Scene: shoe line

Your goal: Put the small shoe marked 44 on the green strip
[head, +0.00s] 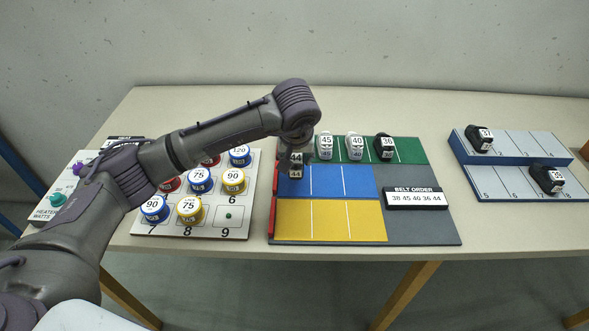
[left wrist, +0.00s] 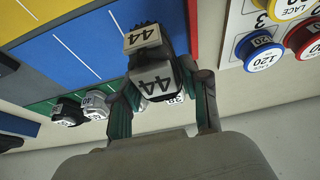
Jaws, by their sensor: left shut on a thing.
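The small dark grey shoe marked 44 (left wrist: 155,82) is between the fingers of my left gripper (left wrist: 162,98), with both its labels readable in the left wrist view. In the head view the shoe (head: 295,172) shows below my left gripper (head: 296,152), over the left end of the blue strip (head: 345,182). The green strip (head: 410,152) runs along the back of the board. On it stand shoes marked 45 (head: 325,146), 40 (head: 355,146) and 36 (head: 385,147). Another shoe (left wrist: 179,99), apparently marked 38, is partly hidden behind the held one. My right gripper is not in view.
A yellow strip (head: 340,220) lies at the board's front. A card reading BELT ORDER 38 45 40 36 44 (head: 416,198) lies on its grey part (head: 420,228). A blue-grey rack (head: 520,150) holds two dark shoes at right. A panel with numbered cans (head: 228,222) stands left.

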